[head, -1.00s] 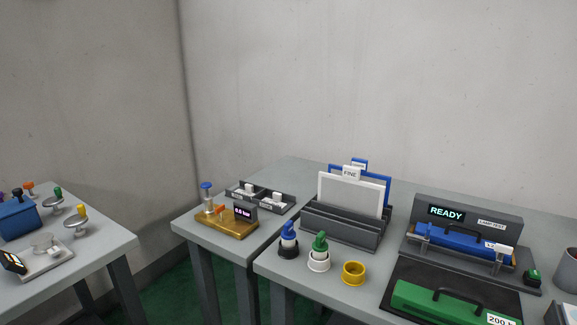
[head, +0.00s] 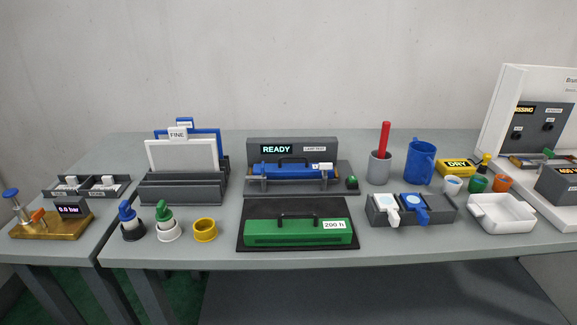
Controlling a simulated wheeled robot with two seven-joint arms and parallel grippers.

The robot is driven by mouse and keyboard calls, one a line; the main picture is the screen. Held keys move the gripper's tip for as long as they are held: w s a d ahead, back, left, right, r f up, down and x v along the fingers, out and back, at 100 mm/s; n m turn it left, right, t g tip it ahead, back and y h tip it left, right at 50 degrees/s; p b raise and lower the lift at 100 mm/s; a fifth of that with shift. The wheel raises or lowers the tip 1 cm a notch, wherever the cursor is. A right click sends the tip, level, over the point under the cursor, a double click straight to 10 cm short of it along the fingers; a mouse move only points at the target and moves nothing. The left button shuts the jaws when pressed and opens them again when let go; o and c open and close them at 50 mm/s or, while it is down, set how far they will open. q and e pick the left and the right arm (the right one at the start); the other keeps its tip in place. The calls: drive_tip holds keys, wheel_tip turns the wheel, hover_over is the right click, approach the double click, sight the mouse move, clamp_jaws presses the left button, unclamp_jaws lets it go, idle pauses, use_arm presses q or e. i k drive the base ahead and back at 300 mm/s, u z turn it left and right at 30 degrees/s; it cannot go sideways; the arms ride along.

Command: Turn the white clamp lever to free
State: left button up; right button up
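A dark grey block (head: 440,209) stands on the right part of the table, near the front edge. On it sit a white lever-like piece (head: 387,203) on the left and a blue one (head: 415,206) beside it. The white piece has a flat square top, and its narrow end points toward the front. Its label, if any, is too small to read. Neither of my grippers shows in the head view.
A green unit (head: 290,232) on a black mat lies left of the block, and a white tray (head: 482,218) lies right. Behind stand a grey cup (head: 379,170) with a red rod and a blue mug (head: 419,160). A machine reading READY (head: 276,149) stands behind the green unit.

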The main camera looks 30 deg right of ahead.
sight(323, 167)
drive_tip(key=z, duration=1.05)
drive_tip(key=i, duration=0.25)
drive_tip(key=z, duration=0.55)
